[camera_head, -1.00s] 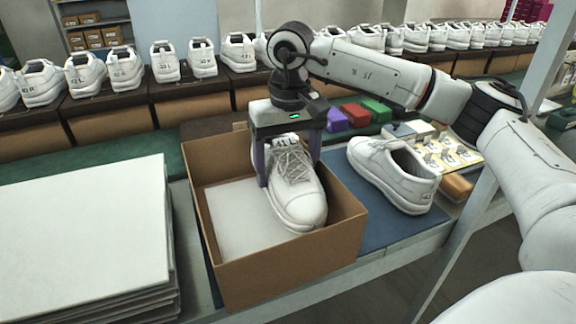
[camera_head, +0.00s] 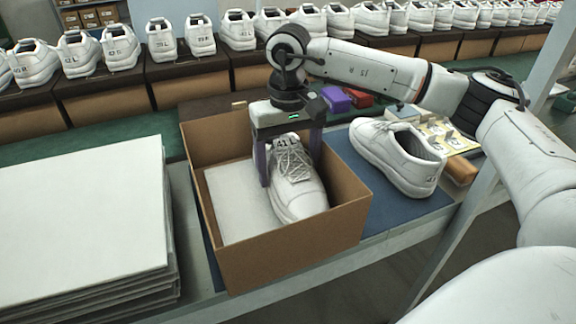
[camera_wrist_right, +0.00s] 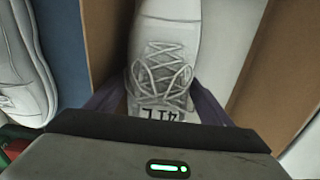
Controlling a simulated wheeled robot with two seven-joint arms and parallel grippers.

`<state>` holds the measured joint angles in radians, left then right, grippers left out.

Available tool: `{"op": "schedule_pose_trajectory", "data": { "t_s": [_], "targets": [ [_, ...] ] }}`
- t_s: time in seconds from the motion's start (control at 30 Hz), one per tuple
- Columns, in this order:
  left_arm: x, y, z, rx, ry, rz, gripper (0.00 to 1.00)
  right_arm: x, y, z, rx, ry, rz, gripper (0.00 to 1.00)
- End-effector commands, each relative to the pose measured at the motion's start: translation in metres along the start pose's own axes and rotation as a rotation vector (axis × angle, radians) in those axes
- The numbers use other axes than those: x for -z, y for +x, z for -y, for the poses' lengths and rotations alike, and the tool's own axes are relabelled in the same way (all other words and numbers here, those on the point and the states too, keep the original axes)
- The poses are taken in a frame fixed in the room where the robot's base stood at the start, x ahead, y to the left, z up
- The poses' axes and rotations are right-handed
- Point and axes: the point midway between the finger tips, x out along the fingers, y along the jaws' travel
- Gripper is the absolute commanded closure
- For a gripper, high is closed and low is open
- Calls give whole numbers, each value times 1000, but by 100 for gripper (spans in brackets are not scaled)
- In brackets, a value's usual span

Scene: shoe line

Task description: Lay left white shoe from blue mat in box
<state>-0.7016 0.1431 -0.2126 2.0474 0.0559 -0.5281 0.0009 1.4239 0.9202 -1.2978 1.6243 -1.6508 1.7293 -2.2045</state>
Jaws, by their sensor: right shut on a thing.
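A white laced shoe (camera_head: 297,184) marked 41 L is inside the open brown cardboard box (camera_head: 290,255), along the box's right side. My right gripper (camera_head: 288,168) is shut on this shoe, with purple fingers on both sides near its tongue. The shoe (camera_wrist_right: 165,55) also fills the middle of the right wrist view, between the fingers (camera_wrist_right: 160,105). Whether its sole touches the box floor is hidden. A second white shoe (camera_head: 398,155) lies on the blue mat (camera_head: 385,215), right of the box. My left gripper is not in view.
White paper (camera_head: 238,203) covers the box floor to the left of the held shoe. A stack of white boards (camera_head: 80,205) stands left of the box. Small coloured blocks (camera_head: 345,97) and a label card (camera_head: 440,133) lie behind the mat. Rows of white shoes line the back.

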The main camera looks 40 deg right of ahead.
Motion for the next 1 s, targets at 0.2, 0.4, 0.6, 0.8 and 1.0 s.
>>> {"op": "schedule_pose_trajectory", "data": {
  "t_s": [0.2, 0.4, 0.6, 0.8, 1.0],
  "targets": [
    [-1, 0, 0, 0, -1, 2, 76, 0, -1, -1, -1, 2, -1, 12],
    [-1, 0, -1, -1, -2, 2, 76, 0, -1, -1, -2, 2, -1, 4],
    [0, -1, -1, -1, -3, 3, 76, 0, -3, -1, -2, 2, 0, 4],
    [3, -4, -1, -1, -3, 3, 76, 1, -35, -1, 0, 3, -5, 4],
    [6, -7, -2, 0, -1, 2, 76, 1, -75, 0, 0, 1, -4, 4]
  ]
}}
